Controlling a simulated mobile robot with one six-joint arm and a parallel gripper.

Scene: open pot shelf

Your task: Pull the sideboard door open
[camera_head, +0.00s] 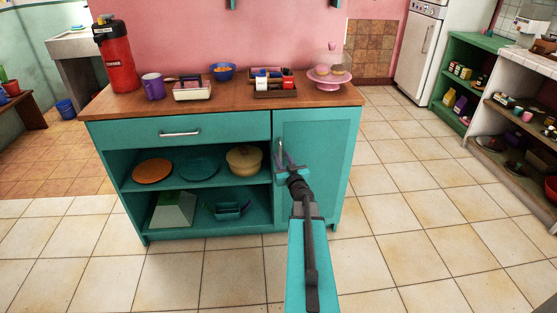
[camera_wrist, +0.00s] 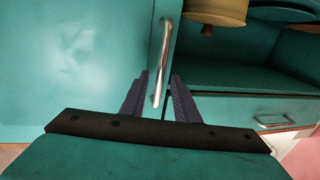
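The teal sideboard (camera_head: 195,129) has a door (camera_head: 325,145) on its right side, which looks shut, flush with the front. A slim metal handle (camera_head: 281,149) stands upright near the door's left edge. In the wrist view, which is upside down, the handle (camera_wrist: 165,55) runs down between my two fingers, with small gaps on each side. My gripper (camera_head: 286,163) is at the handle, and its fingers (camera_wrist: 159,75) are spread around the handle rather than closed on it. Whether a finger touches the handle cannot be told.
Open shelves left of the door hold an orange plate (camera_head: 152,171), a teal plate (camera_head: 199,168) and a lidded pot (camera_head: 244,159). A drawer (camera_head: 190,131) is above them. A red flask (camera_head: 117,62) and a cake stand (camera_head: 330,78) are on top. Tiled floor (camera_head: 420,200) to the right is clear.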

